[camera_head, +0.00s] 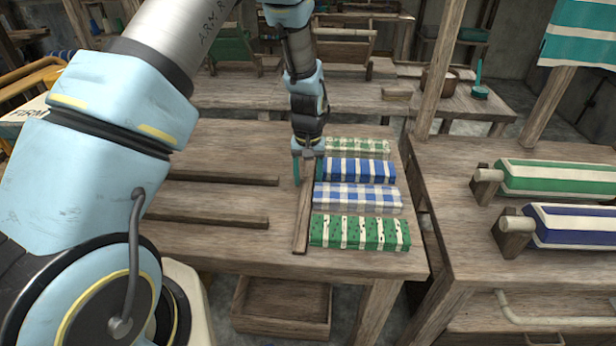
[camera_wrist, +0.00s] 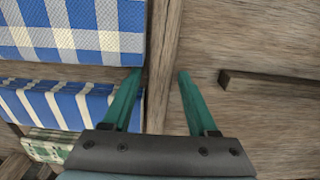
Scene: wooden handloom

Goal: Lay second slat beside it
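A long wooden slat (camera_head: 302,220) lies on the table along the left ends of the folded cloths, running from front to back. Two more slats lie crosswise to the left, a far slat (camera_head: 222,178) and a near slat (camera_head: 207,214). The end of one crosswise slat shows in the wrist view (camera_wrist: 250,84). My gripper (camera_head: 307,165) points down over the far part of the lengthwise slat. In the wrist view, its teal fingers (camera_wrist: 160,72) are spread, one on each side of this slat (camera_wrist: 160,45). I cannot tell whether either finger touches it.
Several folded cloths lie in a column right of the lengthwise slat: green (camera_head: 360,233), pale blue checked (camera_head: 358,197), blue striped (camera_head: 356,170) and pale green (camera_head: 357,147). Wrapped rolls (camera_head: 560,179) lie on the right table. The table (camera_head: 215,245) is clear at front left.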

